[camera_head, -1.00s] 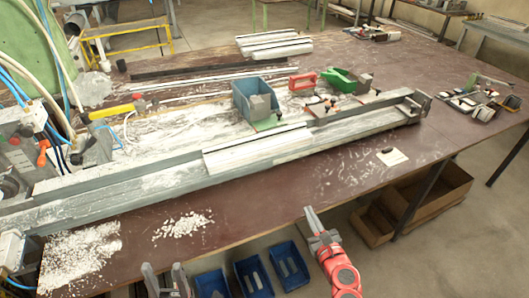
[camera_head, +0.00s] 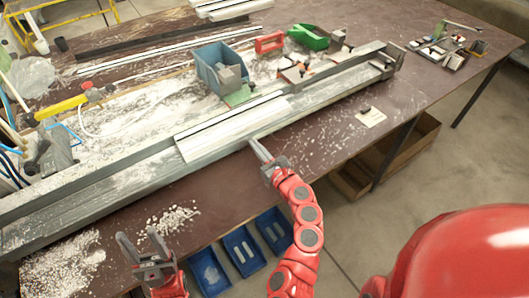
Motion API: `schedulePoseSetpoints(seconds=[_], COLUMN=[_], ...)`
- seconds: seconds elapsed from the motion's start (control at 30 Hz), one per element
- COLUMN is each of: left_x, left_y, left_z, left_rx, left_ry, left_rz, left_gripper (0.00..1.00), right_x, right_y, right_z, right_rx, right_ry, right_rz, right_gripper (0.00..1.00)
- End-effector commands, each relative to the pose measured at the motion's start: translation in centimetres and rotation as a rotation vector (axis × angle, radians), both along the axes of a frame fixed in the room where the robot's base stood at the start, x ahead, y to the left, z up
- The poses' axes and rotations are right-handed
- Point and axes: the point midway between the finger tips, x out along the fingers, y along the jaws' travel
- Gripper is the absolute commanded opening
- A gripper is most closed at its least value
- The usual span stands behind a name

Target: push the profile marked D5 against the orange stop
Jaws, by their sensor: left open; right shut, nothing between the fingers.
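A pale profile (camera_head: 232,127) lies lengthwise on the long grey rail (camera_head: 95,190); its D5 marking is too small to read. I cannot clearly make out the orange stop; small orange-red parts (camera_head: 287,63) show behind the rail, right of the profile. My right gripper (camera_head: 257,148) is shut and empty, its tips at the rail's front side, just in front of the profile; I cannot tell whether they touch the rail. My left gripper (camera_head: 142,246) is open and empty, over the bench's front edge, left of the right gripper.
A blue bin (camera_head: 208,68), a red block (camera_head: 269,43) and a green box (camera_head: 309,37) stand behind the rail. White chips (camera_head: 170,220) lie on the bench (camera_head: 330,133) in front. Blue trays (camera_head: 243,250) sit below the front edge.

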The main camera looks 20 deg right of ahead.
Motion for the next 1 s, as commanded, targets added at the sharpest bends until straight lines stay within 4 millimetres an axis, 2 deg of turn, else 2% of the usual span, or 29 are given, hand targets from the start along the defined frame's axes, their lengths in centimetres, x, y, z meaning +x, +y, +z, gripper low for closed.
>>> schedulePoseSetpoints(seconds=[0.1, 0.33, 0.5, 0.87, 1.0], left_x=[0.0, 0.0, 0.0, 0.0, 0.0], left_y=[0.0, 0.0, 0.0, 0.0, 0.0], left_z=[0.6, 1.1, 1.1, 1.1, 0.9], left_rx=[0.0, 0.0, 0.0, 0.0, 0.0], left_ry=[0.0, 0.0, 0.0, 0.0, 0.0], left_rz=[0.0, 0.0, 0.0, 0.0, 0.0], left_gripper=[0.55, 0.55, 0.55, 0.55, 0.55], right_x=[2.2, 4.9, 5.7, 5.8, 6.8], right_y=[0.8, 1.6, 1.9, 1.9, 2.0], right_z=[0.2, 0.2, 0.1, 0.0, 0.0], right_rx=[-0.004, -0.003, -0.002, -0.002, 0.0], right_ry=[0.0, -0.002, -0.002, -0.002, -0.002], right_rz=[0.005, 0.0, 0.002, -0.001, -0.003], right_gripper=[0.0, 0.0, 0.0, 0.0, 0.0])
